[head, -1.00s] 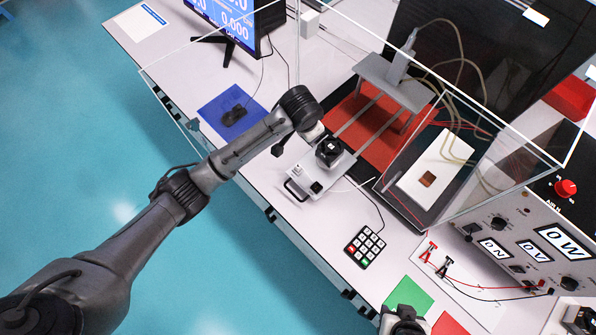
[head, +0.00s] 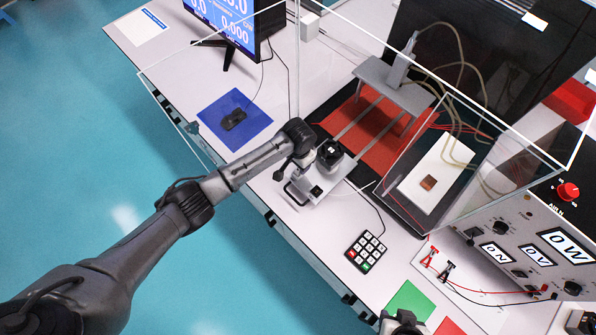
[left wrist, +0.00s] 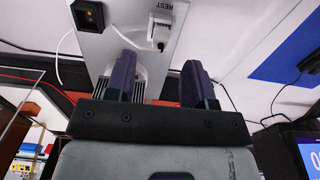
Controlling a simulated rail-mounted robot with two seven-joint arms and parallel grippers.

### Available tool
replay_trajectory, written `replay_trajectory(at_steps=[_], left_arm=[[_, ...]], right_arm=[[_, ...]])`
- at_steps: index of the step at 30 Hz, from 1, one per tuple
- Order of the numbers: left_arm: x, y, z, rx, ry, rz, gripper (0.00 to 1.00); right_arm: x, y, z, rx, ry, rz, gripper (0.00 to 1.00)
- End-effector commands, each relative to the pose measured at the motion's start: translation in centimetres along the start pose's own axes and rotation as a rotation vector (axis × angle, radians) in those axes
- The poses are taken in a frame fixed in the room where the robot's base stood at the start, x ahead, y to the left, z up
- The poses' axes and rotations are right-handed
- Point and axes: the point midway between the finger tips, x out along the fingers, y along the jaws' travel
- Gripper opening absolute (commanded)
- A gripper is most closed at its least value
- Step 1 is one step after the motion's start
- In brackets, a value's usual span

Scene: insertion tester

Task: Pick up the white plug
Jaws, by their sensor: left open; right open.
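The white plug (left wrist: 158,34) sits at the "REST" marking of a light grey plate (left wrist: 120,40) in the left wrist view. My left gripper (left wrist: 160,70) is open there, its two dark fingers apart and pointing toward the plate, with nothing between them. The plug lies beyond the fingertips, roughly between them in the picture; I see no contact. In the head view my left arm covers part of the plate (head: 327,190), and I cannot make out the plug clearly. My right gripper (head: 402,324) is at the bottom edge of the head view, partly cut off, with no object visible in it.
A black socket (left wrist: 88,15) is on the plate. A keypad (head: 366,251) lies nearby. A clear-walled enclosure (head: 450,170) stands to the right, beside a power panel (head: 530,245). A blue mat (head: 252,122) with a mouse (head: 233,120) and a monitor (head: 235,25) are farther back.

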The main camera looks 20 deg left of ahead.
Motion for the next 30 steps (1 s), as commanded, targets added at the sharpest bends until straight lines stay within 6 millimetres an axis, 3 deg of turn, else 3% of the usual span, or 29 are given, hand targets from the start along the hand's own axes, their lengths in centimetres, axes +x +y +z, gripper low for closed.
replay_trajectory(at_steps=[12, 23, 30], left_arm=[[4.5, 0.0, 0.2, 0.001, -0.001, 0.0, 0.49], [5.2, 0.0, 0.2, 0.001, 0.002, -0.001, 0.49], [5.2, -0.1, 0.2, 0.001, 0.001, -0.001, 0.28]], right_arm=[[0.3, 0.2, 0.2, -0.006, -0.002, 0.005, 0.43], [0.3, 0.3, 0.2, -0.01, -0.003, 0.008, 0.43], [0.3, 0.2, 0.2, -0.007, -0.003, 0.005, 0.43]])
